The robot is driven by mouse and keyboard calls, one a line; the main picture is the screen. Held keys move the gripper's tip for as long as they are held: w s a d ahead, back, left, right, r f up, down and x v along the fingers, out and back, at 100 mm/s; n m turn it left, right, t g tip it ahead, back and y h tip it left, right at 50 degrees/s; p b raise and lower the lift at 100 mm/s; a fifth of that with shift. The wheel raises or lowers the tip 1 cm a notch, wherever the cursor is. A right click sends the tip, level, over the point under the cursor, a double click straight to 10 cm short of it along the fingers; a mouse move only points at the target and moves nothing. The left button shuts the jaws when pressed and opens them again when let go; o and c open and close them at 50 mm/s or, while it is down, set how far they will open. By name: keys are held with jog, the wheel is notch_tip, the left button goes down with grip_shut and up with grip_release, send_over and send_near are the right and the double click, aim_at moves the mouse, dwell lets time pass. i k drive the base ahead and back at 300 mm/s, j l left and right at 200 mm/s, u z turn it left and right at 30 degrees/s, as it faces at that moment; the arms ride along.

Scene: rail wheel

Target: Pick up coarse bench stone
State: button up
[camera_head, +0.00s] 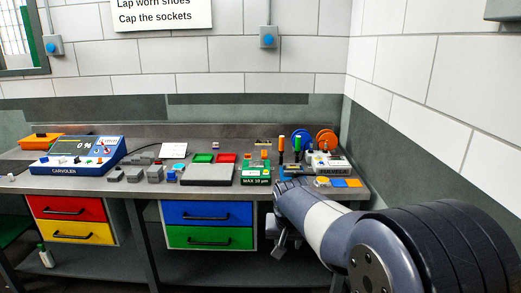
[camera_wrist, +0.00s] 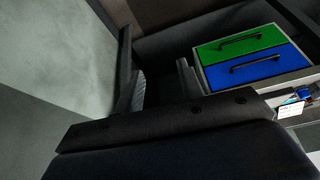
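Several small grey blocks (camera_head: 135,175) lie on the workbench, left of centre in the head view. One of them, a larger grey block (camera_head: 155,173), stands at the right of the group. I cannot tell which is the coarse bench stone; no label is legible. My gripper (camera_head: 281,244) hangs in front of the bench's front edge, below the top and right of the blocks. In the wrist view my gripper (camera_wrist: 158,75) has its two fingers apart with nothing between them. No grey blocks can be made out in the wrist view.
The workbench (camera_head: 262,189) carries a blue CARVOLER console (camera_head: 80,157), a grey tray with green and red pads (camera_head: 208,173), a green MAX 10 µm stand (camera_head: 256,172) and upright-handled tools (camera_head: 297,145). Blue and green drawers (camera_head: 208,224) sit below, left of my gripper. A wall closes the right side.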

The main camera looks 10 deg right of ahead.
aim_at(264, 152)
jog(key=i+l, duration=0.1)
jog(key=i, duration=0.5)
jog(key=i+l, duration=0.1)
jog(key=i, duration=0.55)
jog(key=i+l+u, duration=0.1)
jog(key=i, duration=0.5)
jog(key=i+l, duration=0.15)
jog(key=i, duration=0.5)
